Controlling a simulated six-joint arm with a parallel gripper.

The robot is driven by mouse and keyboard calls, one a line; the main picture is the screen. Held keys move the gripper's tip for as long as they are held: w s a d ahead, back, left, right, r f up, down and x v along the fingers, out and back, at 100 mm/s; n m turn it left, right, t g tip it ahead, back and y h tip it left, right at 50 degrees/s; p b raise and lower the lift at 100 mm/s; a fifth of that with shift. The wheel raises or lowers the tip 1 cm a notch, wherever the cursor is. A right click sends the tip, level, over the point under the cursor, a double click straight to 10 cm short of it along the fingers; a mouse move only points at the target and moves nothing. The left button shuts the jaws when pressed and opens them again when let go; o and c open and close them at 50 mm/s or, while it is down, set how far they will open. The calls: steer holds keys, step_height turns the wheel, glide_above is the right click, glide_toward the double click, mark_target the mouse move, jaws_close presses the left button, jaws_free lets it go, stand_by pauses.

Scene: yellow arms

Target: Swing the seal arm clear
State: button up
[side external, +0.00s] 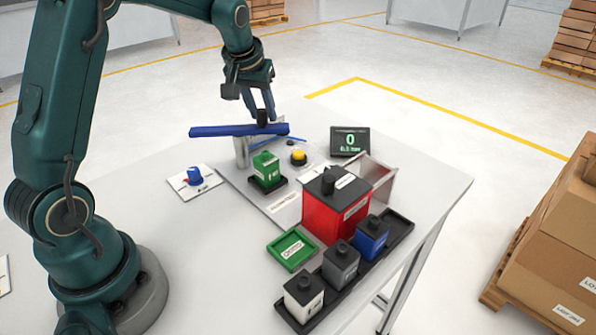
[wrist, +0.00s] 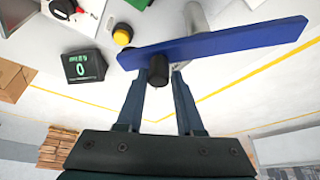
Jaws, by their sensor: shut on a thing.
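The seal arm is a long blue bar (side external: 225,130), held level above the station on a grey post (side external: 241,152). In the wrist view the blue bar (wrist: 235,42) runs across the picture, with the post (wrist: 196,18) behind it. A black knob (wrist: 158,72) sits on the bar near one end. My gripper (side external: 262,116) is shut on this knob from above, and its fingers (wrist: 160,78) show on both sides of it in the wrist view. A green block (side external: 266,171) stands in a dark tray below the bar. A yellow button (side external: 299,156) is to its right.
A small display (side external: 350,141) reading 0 stands behind the station. A red block (side external: 330,212) stands in front of an upright panel. White, grey and blue blocks sit in a black rack (side external: 320,312). A green tray (side external: 292,249) and a blue dial (side external: 195,176) flank the station.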

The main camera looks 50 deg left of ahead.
steer(key=shift+o, duration=0.3)
steer(key=shift+s+a, duration=0.1)
steer(key=shift+a, duration=0.2)
steer(key=shift+o, duration=0.6)
steer(key=shift+w+a+f, duration=0.1)
steer(key=shift+w+a, duration=0.1)
steer(key=shift+a, duration=0.25)
steer(key=c, duration=0.3)
steer(key=shift+w+a, duration=0.2)
steer(key=shift+a, duration=0.45)
steer(key=shift+w+a, duration=0.15)
steer(key=shift+a, duration=0.05)
steer(key=shift+o, duration=0.2)
steer(key=o, duration=0.7)
steer(key=shift+c, duration=0.2)
steer(key=shift+r, duration=0.2)
